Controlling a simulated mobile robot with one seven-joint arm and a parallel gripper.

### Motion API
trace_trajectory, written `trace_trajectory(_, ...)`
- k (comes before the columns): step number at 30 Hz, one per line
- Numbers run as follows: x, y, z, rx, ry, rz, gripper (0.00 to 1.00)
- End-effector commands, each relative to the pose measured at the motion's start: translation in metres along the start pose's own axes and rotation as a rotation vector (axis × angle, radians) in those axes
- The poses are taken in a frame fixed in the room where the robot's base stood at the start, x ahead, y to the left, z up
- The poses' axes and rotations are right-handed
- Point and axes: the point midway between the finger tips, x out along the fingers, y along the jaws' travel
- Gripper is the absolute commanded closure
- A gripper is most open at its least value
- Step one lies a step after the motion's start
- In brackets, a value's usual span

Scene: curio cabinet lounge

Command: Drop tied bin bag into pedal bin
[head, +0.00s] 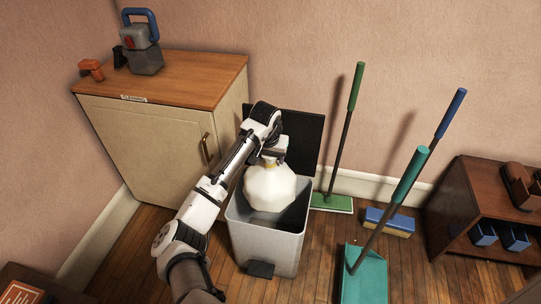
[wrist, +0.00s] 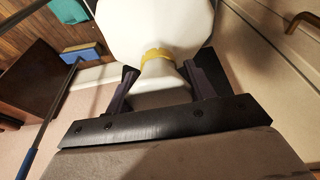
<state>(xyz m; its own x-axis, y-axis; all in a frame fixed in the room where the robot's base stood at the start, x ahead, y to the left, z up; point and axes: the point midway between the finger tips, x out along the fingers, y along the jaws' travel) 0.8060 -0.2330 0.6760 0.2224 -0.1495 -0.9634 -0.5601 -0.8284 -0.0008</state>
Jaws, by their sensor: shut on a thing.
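The white tied bin bag (head: 269,187) hangs from my gripper (head: 272,157) at the mouth of the grey pedal bin (head: 264,244). Its lower part is inside the rim, toward the back of the opening. The bin's dark lid (head: 302,135) stands open behind it. In the wrist view my gripper (wrist: 158,83) is shut on the bag's gathered neck, beside a yellow tie (wrist: 158,54). The bag's white body (wrist: 150,22) fills the top middle there. The bin does not show clearly in the wrist view.
A cream cabinet (head: 145,135) with a brass handle stands left of the bin. A green broom (head: 343,140), a blue broom (head: 437,135) and a teal dustpan (head: 363,275) stand to the right. A dark wooden shelf (head: 455,205) is at far right.

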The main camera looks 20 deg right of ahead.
Motion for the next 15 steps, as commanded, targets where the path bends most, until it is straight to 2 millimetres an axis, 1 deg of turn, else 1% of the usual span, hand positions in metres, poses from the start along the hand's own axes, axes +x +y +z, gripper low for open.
trace_trajectory(1, 0.011, -0.001, 0.003, 0.0, 0.001, -0.001, 0.73)
trace_trajectory(3, 0.019, -0.001, 0.005, 0.0, 0.002, -0.001, 0.73)
trace_trajectory(9, 0.041, -0.001, 0.011, -0.001, 0.001, -0.001, 0.73)
trace_trajectory(15, 0.058, -0.001, 0.016, -0.001, 0.002, -0.001, 0.73)
